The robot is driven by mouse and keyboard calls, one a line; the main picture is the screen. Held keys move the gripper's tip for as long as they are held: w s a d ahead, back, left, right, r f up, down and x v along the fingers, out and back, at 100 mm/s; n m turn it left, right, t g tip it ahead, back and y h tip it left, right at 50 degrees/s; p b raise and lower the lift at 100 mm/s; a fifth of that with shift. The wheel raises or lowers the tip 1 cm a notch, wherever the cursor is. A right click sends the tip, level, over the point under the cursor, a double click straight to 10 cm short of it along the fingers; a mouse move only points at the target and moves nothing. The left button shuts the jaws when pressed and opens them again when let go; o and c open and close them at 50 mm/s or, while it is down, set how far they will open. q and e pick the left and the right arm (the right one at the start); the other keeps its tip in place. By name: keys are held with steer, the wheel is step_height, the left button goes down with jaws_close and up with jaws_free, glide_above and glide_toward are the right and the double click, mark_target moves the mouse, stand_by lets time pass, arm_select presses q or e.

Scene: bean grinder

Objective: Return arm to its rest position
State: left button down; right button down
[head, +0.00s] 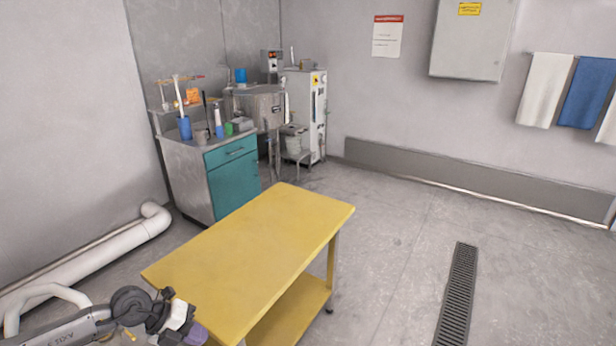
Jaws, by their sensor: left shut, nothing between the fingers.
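My left arm comes in from the lower left corner. Its gripper (184,329) is at the near left edge of the yellow table (255,240), low in the picture. The gripper is shut and holds nothing. Its fingertips are small and partly cut off by the bottom edge, and I cannot tell whether they touch the table. The tabletop is bare. My right gripper is not in view.
A steel cabinet with a teal front (234,182) stands behind the table, holding cups and bottles. A steel machine (262,105) stands beside it. White pipes (110,243) run along the left wall. Floor right of the table is clear, with a drain grate (458,295).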

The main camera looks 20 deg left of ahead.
arm_select(q)
steer(key=w+r+n+t+y, duration=0.4)
steer(key=r+n+t, duration=0.2)
steer(key=r+t, duration=0.3)
steer(key=w+r+n+t+y, duration=0.45)
steer(key=r+t, duration=0.35)
steer(key=r, duration=0.3)
steer(key=s+d+f+n+g+y+p, duration=0.3)
steer(key=s+d+f+n+g+y, duration=0.15)
steer(key=s+f+n+g, duration=0.85)
steer(key=s+d+f+n+g+h+p, duration=0.1)
steer(key=s+d+f+g+h+p, duration=0.1)
steer(key=s+d+f, duration=0.4)
steer(key=s+d+f+n+g+h+p, duration=0.1)
steer(key=s+d+f+h, duration=0.2)
steer(key=s, duration=0.5)
steer(key=s+d+f+n+g+h+p, duration=0.1)
steer(key=s+d+f+g+p, duration=0.1)
steer(key=s+d+f, duration=0.35)
step_height(320, 180, up, 39)
steer(key=s+p, duration=0.1)
steer(key=p, duration=3.6)
steer(key=shift+p, duration=0.3)
steer(key=shift+a, duration=0.1)
